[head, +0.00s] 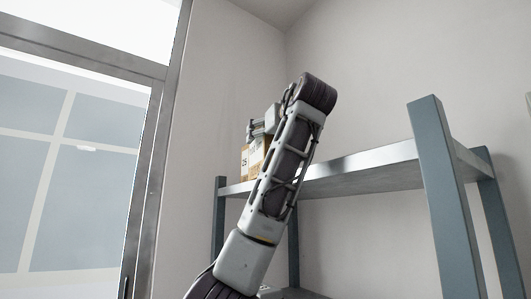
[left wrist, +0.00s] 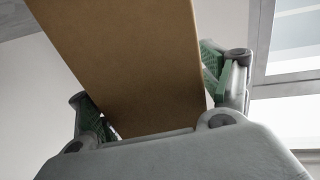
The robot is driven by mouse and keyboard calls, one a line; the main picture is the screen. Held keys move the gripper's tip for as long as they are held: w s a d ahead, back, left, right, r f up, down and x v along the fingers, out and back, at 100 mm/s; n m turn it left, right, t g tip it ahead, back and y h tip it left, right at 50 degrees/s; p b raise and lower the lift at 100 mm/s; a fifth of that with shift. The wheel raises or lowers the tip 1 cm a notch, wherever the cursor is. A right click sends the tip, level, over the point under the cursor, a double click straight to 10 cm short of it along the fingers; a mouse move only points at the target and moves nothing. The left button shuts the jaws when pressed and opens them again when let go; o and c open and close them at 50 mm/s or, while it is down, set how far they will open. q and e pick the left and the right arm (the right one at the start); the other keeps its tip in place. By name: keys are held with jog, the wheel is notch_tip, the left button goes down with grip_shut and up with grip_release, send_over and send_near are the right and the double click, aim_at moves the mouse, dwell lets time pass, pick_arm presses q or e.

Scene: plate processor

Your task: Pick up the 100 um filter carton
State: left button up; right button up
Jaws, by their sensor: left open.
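Brown cartons (head: 247,160) with white labels stand at the left end of the upper shelf, partly hidden by my left arm. One label seems to read "25"; I cannot read a 100 um label. My left gripper (head: 258,128) is at the top of these cartons. In the left wrist view, a plain brown carton (left wrist: 125,50) fills the space between the open fingers of my left gripper (left wrist: 155,92). The green finger pads lie on either side of it, and I cannot tell whether they touch it. My right gripper is not in view.
The grey metal shelf (head: 370,172) has blue-grey posts (head: 440,185). The shelf right of my arm is bare. A glazed metal-framed door or window (head: 150,180) stands at the left, and plain walls lie behind the shelf.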

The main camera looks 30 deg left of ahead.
pick_arm(q)
jog(key=shift+c, duration=0.2)
jog(key=c, duration=1.4)
jog(key=shift+o, duration=0.2)
jog(key=shift+a+r, duration=0.1)
jog(key=shift+a, duration=0.05)
